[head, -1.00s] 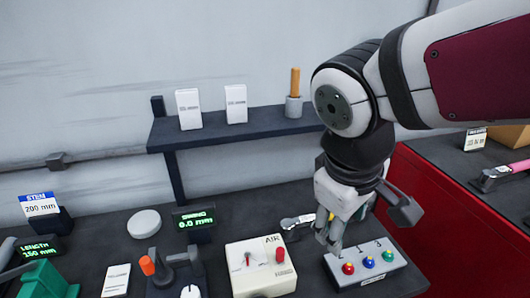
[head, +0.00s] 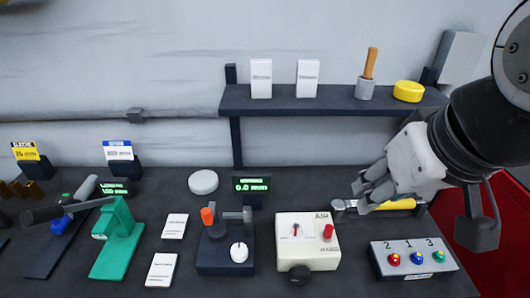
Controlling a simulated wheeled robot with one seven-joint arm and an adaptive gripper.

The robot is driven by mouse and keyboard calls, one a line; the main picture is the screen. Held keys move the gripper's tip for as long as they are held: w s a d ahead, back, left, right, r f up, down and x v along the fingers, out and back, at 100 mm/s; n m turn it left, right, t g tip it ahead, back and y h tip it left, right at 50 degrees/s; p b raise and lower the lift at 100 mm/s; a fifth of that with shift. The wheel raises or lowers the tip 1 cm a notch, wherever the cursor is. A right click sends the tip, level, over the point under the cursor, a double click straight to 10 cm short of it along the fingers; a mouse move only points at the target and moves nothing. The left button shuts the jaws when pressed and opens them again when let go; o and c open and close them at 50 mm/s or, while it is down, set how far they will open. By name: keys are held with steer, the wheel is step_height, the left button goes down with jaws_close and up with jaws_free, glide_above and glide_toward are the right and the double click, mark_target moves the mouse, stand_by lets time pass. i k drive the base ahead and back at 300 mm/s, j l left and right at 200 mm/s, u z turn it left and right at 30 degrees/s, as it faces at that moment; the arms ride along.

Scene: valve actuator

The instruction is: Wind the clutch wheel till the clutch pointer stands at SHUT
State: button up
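No clutch wheel or clutch pointer marked SHUT can be made out in the head view. I cannot tell that any of these belongs to the clutch. My gripper (head: 363,193) is at the right, above the bench near a yellow-handled tool (head: 396,205), behind the button box. Nothing is seen held; whether the fingers are open or shut is unclear.
A grey button box (head: 412,272) with red, blue and green buttons stands front right. A dark shelf (head: 330,105) runs along the wall. A small fixture (head: 225,262) with an orange knob, a green display (head: 251,185) and a green press (head: 118,240) stand left.

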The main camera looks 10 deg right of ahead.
mark_target(299, 274)
steer(key=k+l+u, duration=0.2)
steer(key=u, duration=0.2)
steer(key=k+l+u, duration=0.2)
steer(key=u, duration=0.15)
steer(key=k+l+u, duration=0.1)
steer(key=k+l, duration=0.2)
steer(key=k, duration=0.15)
steer(key=k+l+u, duration=0.1)
steer(key=k+l, duration=0.45)
steer(key=k, duration=0.35)
steer(key=i+l+u, duration=0.05)
